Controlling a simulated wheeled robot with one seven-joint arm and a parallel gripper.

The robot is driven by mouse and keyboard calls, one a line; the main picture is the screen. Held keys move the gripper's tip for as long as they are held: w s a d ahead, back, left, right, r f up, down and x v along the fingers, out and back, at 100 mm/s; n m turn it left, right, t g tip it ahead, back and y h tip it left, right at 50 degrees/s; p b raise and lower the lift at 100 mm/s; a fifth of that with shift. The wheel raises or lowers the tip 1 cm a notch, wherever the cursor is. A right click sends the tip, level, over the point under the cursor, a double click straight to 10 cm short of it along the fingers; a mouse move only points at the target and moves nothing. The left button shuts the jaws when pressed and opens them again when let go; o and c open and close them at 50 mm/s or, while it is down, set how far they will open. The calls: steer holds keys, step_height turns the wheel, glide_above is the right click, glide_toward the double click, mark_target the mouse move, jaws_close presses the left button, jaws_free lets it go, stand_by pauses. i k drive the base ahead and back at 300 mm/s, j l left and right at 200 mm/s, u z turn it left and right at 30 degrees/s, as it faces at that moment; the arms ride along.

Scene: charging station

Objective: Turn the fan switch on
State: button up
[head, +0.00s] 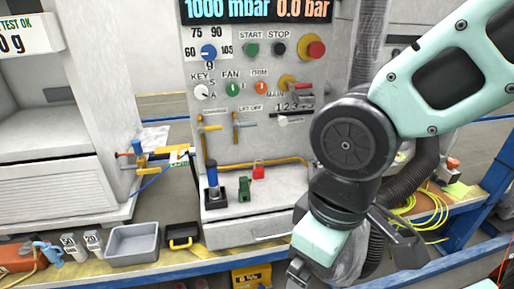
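The fan switch (233,89) is a small green round knob under the printed word FAN on the upright grey control panel (222,135). Its pale pointer mark looks about upright, but the marks beside it are too small to read. My gripper (300,272) is low in the head view, below and right of the knob and well apart from it. Its dark fingers are partly cut off by the bottom edge and partly hidden by my wrist, so its opening and any contents are unclear. Nothing covers the fan knob.
Beside the fan knob are a white key knob (201,91) and an orange-red knob (261,87). Above are a blue dial (208,51), a green start button (251,49) and a red mushroom button (316,49). A blue-handled lever (212,176) and red padlock (258,170) are below.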

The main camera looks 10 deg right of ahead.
mark_target(232, 90)
steer(key=i+j+z, duration=0.4)
steer(key=i+j, duration=0.3)
